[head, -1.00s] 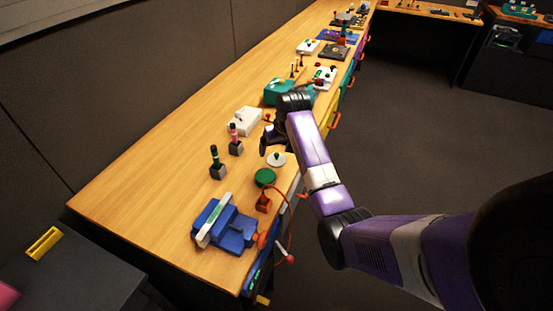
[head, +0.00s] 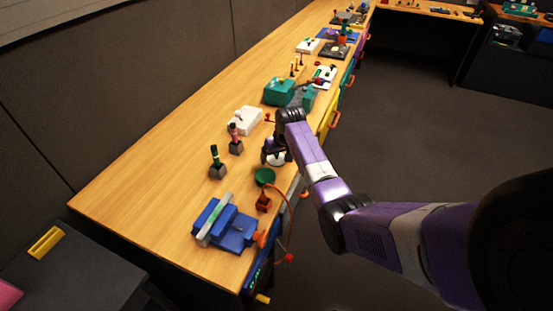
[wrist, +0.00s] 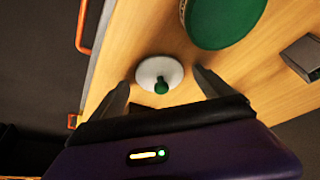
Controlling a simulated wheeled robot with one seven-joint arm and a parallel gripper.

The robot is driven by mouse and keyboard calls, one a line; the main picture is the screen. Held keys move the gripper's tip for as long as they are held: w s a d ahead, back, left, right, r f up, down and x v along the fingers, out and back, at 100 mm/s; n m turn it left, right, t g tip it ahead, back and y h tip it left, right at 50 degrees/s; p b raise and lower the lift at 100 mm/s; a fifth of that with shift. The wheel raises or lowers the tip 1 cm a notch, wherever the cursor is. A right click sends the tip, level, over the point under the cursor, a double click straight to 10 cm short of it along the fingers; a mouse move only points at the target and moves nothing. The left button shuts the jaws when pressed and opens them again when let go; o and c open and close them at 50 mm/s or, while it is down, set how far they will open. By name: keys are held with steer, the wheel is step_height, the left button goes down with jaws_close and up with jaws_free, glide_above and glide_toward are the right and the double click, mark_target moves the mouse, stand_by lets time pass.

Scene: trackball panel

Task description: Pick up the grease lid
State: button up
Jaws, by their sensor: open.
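The grease lid looks to be the small white disc with a green knob (wrist: 149,68), lying on the wooden bench. In the head view the white disc (head: 277,159) is partly hidden by my gripper (head: 273,153). In the wrist view my gripper (wrist: 161,82) is open, with one finger on each side of the disc's lower part and the green knob between them. The fingers hold nothing. I cannot tell how high the fingertips are above the bench.
A round green piece (head: 265,177) lies close in front of the lid. Two grey-based handles stand to the left. The bench's left side is clear.

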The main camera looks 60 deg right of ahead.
steer(key=shift+c, duration=0.2)
steer(key=c, duration=1.3)
steer(key=shift+c, duration=0.2)
steer(key=shift+r, duration=0.1)
